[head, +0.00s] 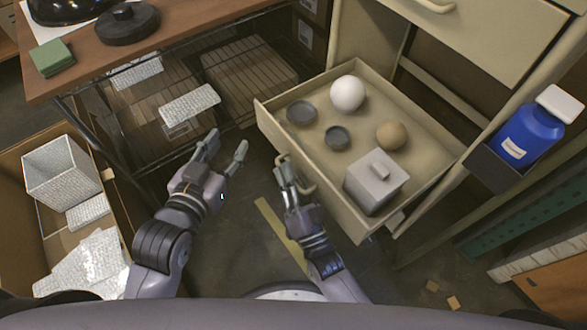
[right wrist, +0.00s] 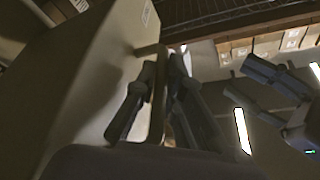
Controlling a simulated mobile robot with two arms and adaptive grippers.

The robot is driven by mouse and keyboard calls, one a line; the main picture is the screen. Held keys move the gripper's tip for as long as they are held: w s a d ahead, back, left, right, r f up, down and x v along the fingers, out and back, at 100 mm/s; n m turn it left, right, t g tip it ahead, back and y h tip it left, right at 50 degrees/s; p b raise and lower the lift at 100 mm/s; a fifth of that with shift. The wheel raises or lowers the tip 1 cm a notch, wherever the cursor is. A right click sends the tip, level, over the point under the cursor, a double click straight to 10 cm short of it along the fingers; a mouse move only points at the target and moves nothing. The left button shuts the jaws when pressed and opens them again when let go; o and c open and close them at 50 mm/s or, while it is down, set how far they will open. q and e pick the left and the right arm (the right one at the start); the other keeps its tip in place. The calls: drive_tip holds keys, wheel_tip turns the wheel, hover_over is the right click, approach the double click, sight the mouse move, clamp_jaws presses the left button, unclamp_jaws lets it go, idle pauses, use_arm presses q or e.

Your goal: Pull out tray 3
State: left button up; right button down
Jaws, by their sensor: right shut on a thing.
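The beige tray (head: 271,122), a drawer, stands pulled out of the beige cabinet (head: 365,40). It holds a white ball (head: 347,93), a tan ball (head: 391,135), two dark round discs (head: 301,112) and a grey lidded box (head: 375,182). My right gripper (head: 286,172) is shut on the tray's handle (head: 307,184) at the drawer front. In the right wrist view the handle (right wrist: 157,100) stands between the fingers. My left gripper (head: 226,149) is open and empty, left of the tray and apart from it. Any number on the tray is not readable.
A blue bottle (head: 533,132) sits in a dark holder at the right. A wooden table (head: 180,30) with a wire rack below is at the back left. A cardboard box (head: 122,222) of silvery blocks stands left.

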drive_tip(key=shift+f, duration=0.1)
drive_tip(key=c, duration=2)
unclamp_jaws()
drive_tip(key=shift+o, duration=0.2)
drive_tip(key=v, duration=1.2)
